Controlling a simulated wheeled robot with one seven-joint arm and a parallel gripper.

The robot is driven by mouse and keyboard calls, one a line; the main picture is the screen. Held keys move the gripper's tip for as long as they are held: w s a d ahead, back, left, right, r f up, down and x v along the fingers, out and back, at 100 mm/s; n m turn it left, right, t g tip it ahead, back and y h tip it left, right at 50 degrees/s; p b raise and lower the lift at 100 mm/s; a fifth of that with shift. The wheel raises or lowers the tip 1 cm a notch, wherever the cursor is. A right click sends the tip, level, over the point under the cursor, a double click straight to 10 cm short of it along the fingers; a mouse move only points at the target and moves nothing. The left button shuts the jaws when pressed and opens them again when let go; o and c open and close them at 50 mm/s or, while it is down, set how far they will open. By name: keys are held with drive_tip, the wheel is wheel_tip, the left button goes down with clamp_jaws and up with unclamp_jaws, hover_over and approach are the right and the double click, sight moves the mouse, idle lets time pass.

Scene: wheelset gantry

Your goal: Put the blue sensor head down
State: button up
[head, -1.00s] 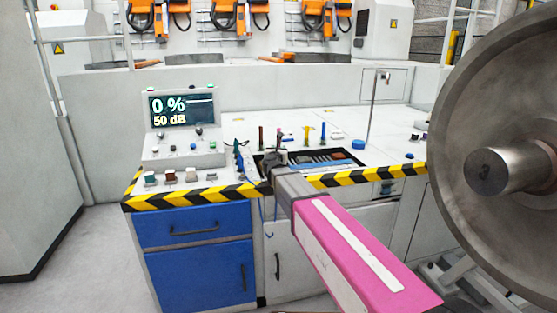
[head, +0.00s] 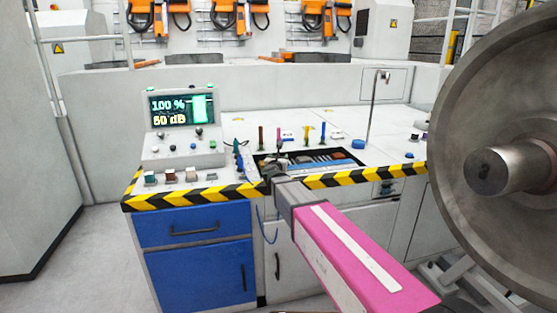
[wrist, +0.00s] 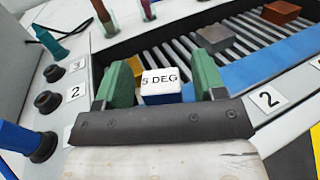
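The blue sensor head (wrist: 162,86) sits between the two green fingers of my gripper (wrist: 161,82) in the wrist view. Its white face reads "5 DEG", and blue shows at its lower edge. In the head view my gripper (head: 274,172) is over the striped front edge of the bench, by the near left corner of the tray. The sensor head cannot be made out there. Its underside is hidden, so I cannot tell whether it touches a surface.
The roller tray (wrist: 275,55) has a blue strip, a grey block (wrist: 215,38) and a brown block (wrist: 281,12). Coloured upright tools stand behind it. A display (head: 182,107) reads 100 %, 50 dB. A large steel wheel (head: 455,100) stands at the right.

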drive_tip(key=shift+s+r, duration=0.1)
drive_tip(key=shift+r, duration=0.05)
drive_tip(key=s, duration=0.4)
drive_tip(key=s+a, duration=0.1)
drive_tip(key=s, duration=0.6)
drive_tip(key=shift+s+a, duration=0.15)
drive_tip(key=shift+s, duration=0.25)
